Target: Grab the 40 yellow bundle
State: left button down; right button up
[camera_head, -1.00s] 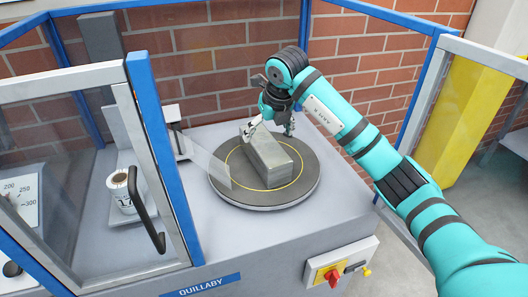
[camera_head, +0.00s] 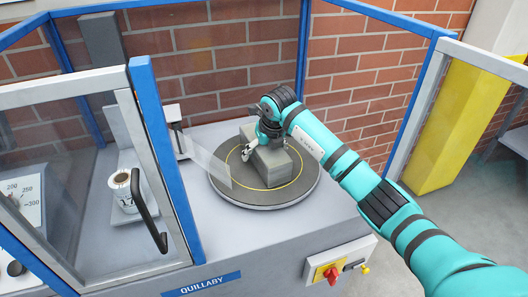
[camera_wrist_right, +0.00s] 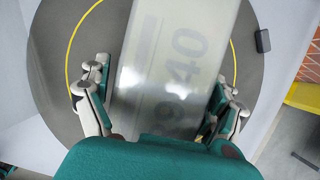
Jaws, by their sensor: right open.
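A grey, box-shaped bundle (camera_head: 278,171) lies on a round dark turntable (camera_head: 245,198) with a yellow ring. In the right wrist view, the bundle (camera_wrist_right: 175,60) looks pale and blurred, with the printed digits "40" showing on its top. My right gripper (camera_wrist_right: 158,100) is open and straddles it, one finger on each side with gaps visible. In the head view, my right gripper (camera_head: 262,148) is low over the bundle's far part, and its far finger is hidden. My left gripper is not in view.
Blue-framed clear panels and a brick wall enclose the machine top. A hinged door with a black handle (camera_head: 149,210) stands at the left, near a cup (camera_head: 124,192). A clear flap (camera_head: 207,165) overhangs the turntable's left edge. A red knob (camera_head: 331,273) is on the front.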

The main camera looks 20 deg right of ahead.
jog(key=c, duration=1.7)
jog(key=shift+w+r, duration=0.15)
jog(key=shift+r, duration=0.05)
jog(key=shift+r, duration=0.1)
